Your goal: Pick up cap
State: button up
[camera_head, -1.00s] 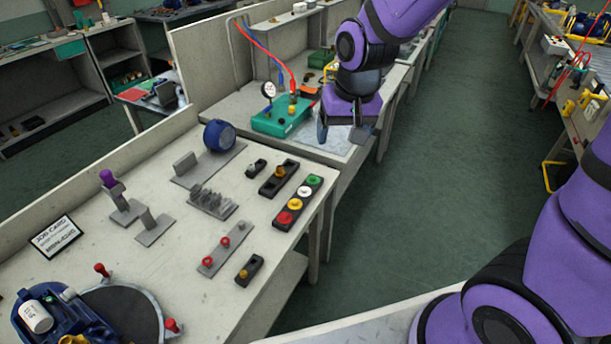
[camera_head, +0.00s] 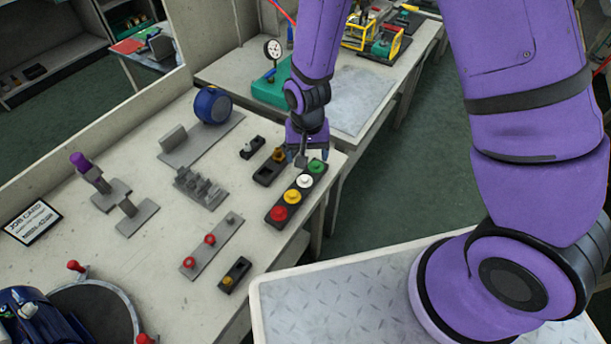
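A black holder (camera_head: 270,216) near the right edge of the bench carries a row of round caps: a green cap (camera_head: 317,166), a white cap (camera_head: 305,181), a yellow cap (camera_head: 292,196) and a red cap (camera_head: 279,213). My gripper (camera_head: 300,158) points down just behind and left of the green and white caps, close above the bench. Its fingers look small and are seen nearly side-on, so their opening is unclear. I see no cap between them.
Black blocks (camera_head: 267,173) stand just left of the holder. A grey strip with red knobs (camera_head: 210,240) and a grey toothed rack (camera_head: 200,187) lie further left. A blue round part (camera_head: 212,105) stands behind. A green box with a gauge (camera_head: 270,90) is on the far bench.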

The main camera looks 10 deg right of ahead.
aim_at(305, 178)
notch_tip(305, 178, down, 4)
jog(key=shift+r, duration=0.15)
jog(key=shift+a+f, duration=0.2)
jog(key=shift+f, duration=1.15)
jog(key=shift+a+f, duration=0.15)
jog(key=shift+f, duration=1.2)
jog(key=shift+s, duration=0.1)
grip_shut()
